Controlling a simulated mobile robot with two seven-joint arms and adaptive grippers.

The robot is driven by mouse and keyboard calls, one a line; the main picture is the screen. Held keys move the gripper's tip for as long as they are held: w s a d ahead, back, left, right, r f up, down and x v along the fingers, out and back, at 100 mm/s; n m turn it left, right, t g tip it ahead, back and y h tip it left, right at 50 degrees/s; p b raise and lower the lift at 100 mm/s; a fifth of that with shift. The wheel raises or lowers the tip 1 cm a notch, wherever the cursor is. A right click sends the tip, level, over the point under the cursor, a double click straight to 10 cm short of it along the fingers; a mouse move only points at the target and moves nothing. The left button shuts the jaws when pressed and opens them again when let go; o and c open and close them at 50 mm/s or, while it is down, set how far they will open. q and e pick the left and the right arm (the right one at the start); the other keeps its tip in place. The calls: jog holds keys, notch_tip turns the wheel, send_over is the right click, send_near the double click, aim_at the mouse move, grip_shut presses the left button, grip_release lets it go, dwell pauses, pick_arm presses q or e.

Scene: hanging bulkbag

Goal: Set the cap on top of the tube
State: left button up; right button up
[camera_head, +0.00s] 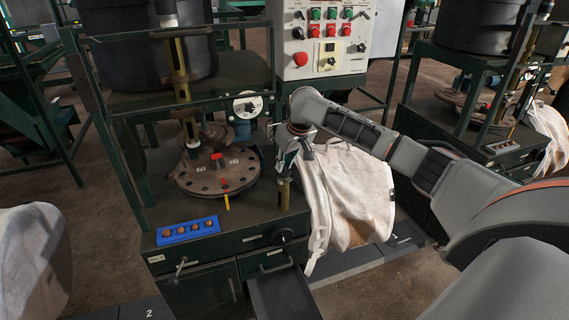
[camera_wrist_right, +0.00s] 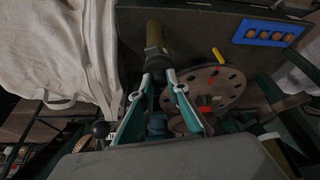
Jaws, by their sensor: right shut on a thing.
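My right gripper (camera_head: 287,160) is over the right side of the green bench, at the upper end of an upright brass-coloured tube (camera_head: 284,193). In the right wrist view the tube (camera_wrist_right: 153,33) runs away from the fingers. The right gripper (camera_wrist_right: 160,76) is shut on a darker piece (camera_wrist_right: 156,62) at the tube's near end, which I take to be the cap. The fingers partly hide it. It lines up with the tube; I cannot tell if it is fully seated. My left gripper is not in view.
A round brown disc with holes (camera_head: 190,182) lies left of the tube. A blue tray (camera_head: 170,238) with several round brown pieces is at the bench's front left. A white bag (camera_head: 362,195) hangs close on the right. A drawer (camera_head: 280,295) stands open in front.

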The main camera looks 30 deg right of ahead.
aim_at(285, 166)
jog(key=o, duration=1)
jog(key=shift+r, duration=0.15)
jog(key=shift+r, duration=3.35)
